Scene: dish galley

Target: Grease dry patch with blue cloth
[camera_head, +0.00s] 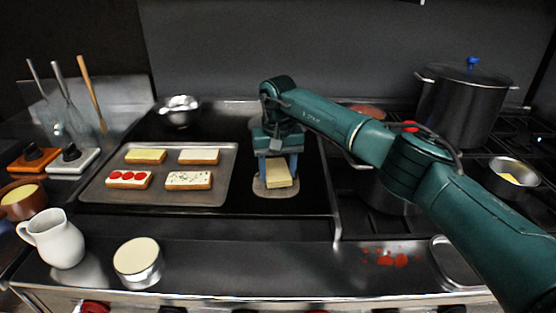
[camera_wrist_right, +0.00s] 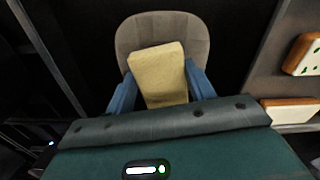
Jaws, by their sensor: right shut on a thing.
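The dry patch (camera_head: 262,190) is a dull grey-tan rounded area on the dark griddle, right of the sandwich tray. It also shows in the right wrist view (camera_wrist_right: 190,28). My right gripper (camera_head: 277,168) points down over the patch. Its blue fingers are shut on a pale yellow block (camera_head: 279,178), one finger on each side; the block also shows in the right wrist view (camera_wrist_right: 158,72). The block overlaps the patch in both views; I cannot tell whether it touches it. I see no blue cloth. My left gripper is not in view.
A tray (camera_head: 215,190) with several topped bread slices lies left of the patch. A steel bowl (camera_head: 180,112) stands behind it. A white jug (camera_head: 55,240) and round cream-topped tub (camera_head: 138,258) stand in front. A large pot (camera_head: 465,105) stands at right. Red spots (camera_head: 390,258) mark the front counter.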

